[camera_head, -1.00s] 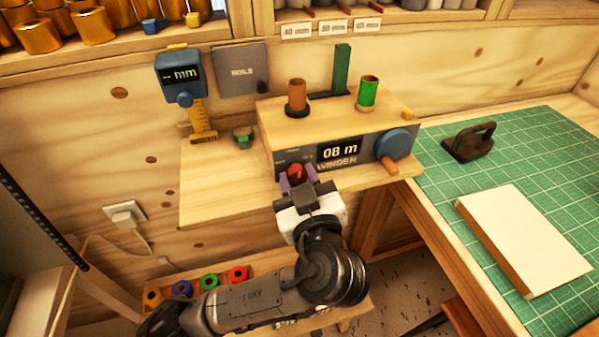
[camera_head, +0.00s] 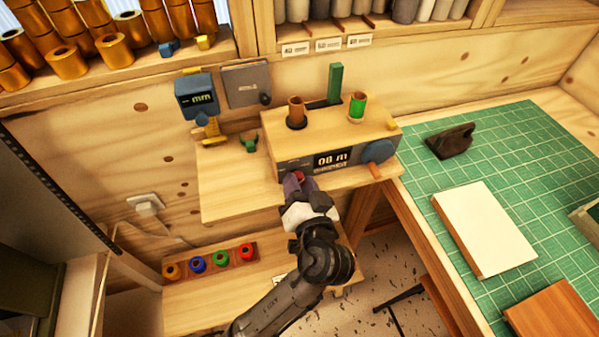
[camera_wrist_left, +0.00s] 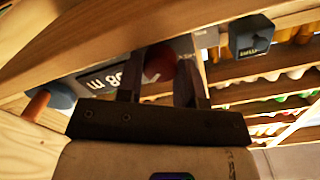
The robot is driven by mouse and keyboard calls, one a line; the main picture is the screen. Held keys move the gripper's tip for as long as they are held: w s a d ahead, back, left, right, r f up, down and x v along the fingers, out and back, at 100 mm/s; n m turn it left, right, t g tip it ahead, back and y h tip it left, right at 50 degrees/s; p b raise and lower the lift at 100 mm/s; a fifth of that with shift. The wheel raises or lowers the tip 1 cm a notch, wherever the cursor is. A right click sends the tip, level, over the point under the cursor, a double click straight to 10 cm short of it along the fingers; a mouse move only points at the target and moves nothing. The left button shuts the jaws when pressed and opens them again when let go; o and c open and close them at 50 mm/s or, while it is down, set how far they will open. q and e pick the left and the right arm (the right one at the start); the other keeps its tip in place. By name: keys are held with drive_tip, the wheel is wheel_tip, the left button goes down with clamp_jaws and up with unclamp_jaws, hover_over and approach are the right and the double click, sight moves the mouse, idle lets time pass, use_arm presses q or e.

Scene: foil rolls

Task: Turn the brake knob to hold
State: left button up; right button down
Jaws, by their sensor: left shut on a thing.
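The winder (camera_head: 335,135) is a wooden box with a grey front panel on a wooden shelf. Its display (camera_head: 332,158) reads 08 m. A red brake knob (camera_head: 299,177) sits at the left of the panel, mostly hidden by my left gripper (camera_head: 297,182). The gripper is shut on the red knob; the knob also shows between the fingers in the left wrist view (camera_wrist_left: 158,62). Which way the knob points cannot be read. A blue round crank (camera_head: 378,151) with an orange handle is at the panel's right. My right gripper is not in view.
A brown spool (camera_head: 296,112) and a green spool (camera_head: 357,105) stand on the winder. A blue gauge (camera_head: 197,96) is to its left. Coloured rolls (camera_head: 221,258) sit low on the left. A green cutting mat (camera_head: 500,160) with a white board (camera_head: 484,228) is at the right.

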use_arm(q)
drive_tip(key=shift+m+p, duration=0.75)
drive_tip(key=shift+m, duration=0.05)
drive_tip(key=shift+f, duration=0.1)
drive_tip(key=o, duration=0.9)
drive_tip(key=shift+f, duration=0.1)
